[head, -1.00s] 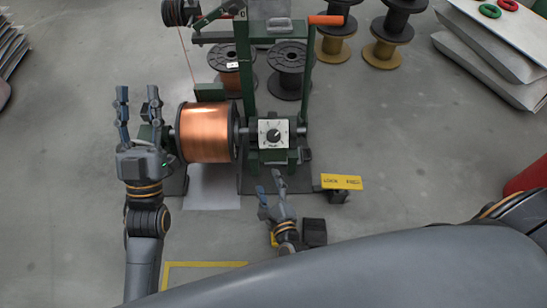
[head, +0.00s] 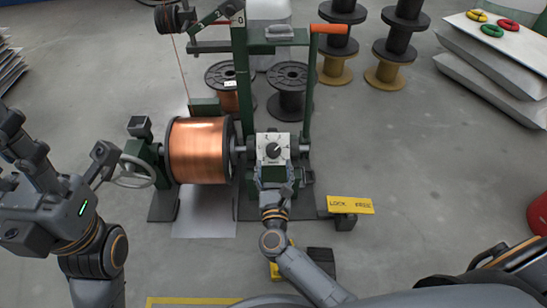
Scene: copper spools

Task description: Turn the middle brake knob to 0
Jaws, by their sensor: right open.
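One brake knob (head: 273,150) shows: a dark round knob with a pointer on a square white dial plate (head: 264,141), on the green stand right of the big copper spool (head: 198,150). Its pointer slants toward the upper right; the dial's marks are too small to read. My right gripper (head: 273,166) is open just in front of the dial, reaching up from below. It covers the plate's lower part, and I cannot tell whether it touches the knob. My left gripper (head: 57,135) is open and empty at the left, with its fingers spread, apart from the spool.
A grey handwheel (head: 140,172) sits left of the copper spool. A yellow lock sign (head: 350,205) stands right of the stand. Green posts and an orange-handled lever (head: 332,28) rise behind the dial.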

